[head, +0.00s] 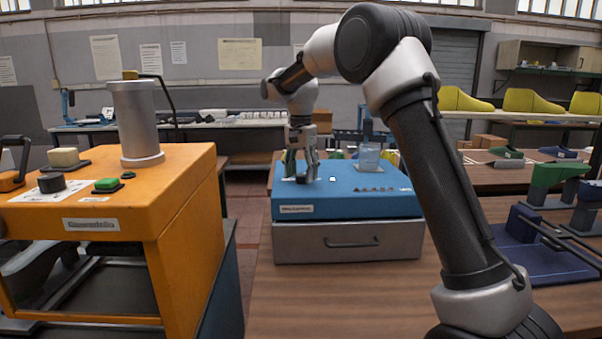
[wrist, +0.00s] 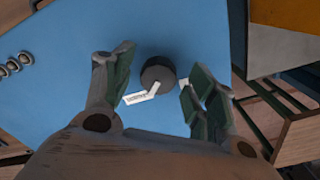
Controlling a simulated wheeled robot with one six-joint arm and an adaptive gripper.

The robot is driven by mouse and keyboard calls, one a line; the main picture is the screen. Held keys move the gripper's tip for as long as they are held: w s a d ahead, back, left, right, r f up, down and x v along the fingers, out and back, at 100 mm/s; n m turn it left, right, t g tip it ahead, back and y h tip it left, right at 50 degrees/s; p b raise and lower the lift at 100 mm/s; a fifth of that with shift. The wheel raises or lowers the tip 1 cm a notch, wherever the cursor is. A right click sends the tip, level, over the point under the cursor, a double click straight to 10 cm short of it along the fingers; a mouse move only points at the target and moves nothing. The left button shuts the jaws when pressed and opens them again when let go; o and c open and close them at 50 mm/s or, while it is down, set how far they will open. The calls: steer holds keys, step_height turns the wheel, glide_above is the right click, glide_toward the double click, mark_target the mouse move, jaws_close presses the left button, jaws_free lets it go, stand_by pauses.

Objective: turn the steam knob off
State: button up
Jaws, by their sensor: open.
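A round dark knob (wrist: 158,73) on a blue top shows in the wrist view, with a pale pointer mark on its lower side. A small white label (wrist: 136,98) lies beside it, its text too small to read. My gripper (wrist: 156,88) is open, one finger on each side of the knob; I cannot tell whether they touch it.
An orange machine (head: 185,190) at the left carries a metal cylinder (head: 135,120), another black knob (head: 52,182) and a green button (head: 107,184). Green and blue fixtures (head: 550,184) stand on the right. The front tabletop is clear.

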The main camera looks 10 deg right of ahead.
steer(key=shift+f, duration=0.1)
steer(key=c, duration=1)
steer(key=shift+n, duration=0.3)
steer(key=n, duration=0.3)
steer(key=shift+d+n, duration=0.1)
steer(key=shift+n, duration=0.2)
steer(key=n, duration=0.4)
steer(key=shift+d, duration=0.1)
steer(key=n, duration=0.5)
steer(key=shift+d, duration=0.1)
steer(key=n, duration=0.4)
steer(key=shift+n, duration=0.3)
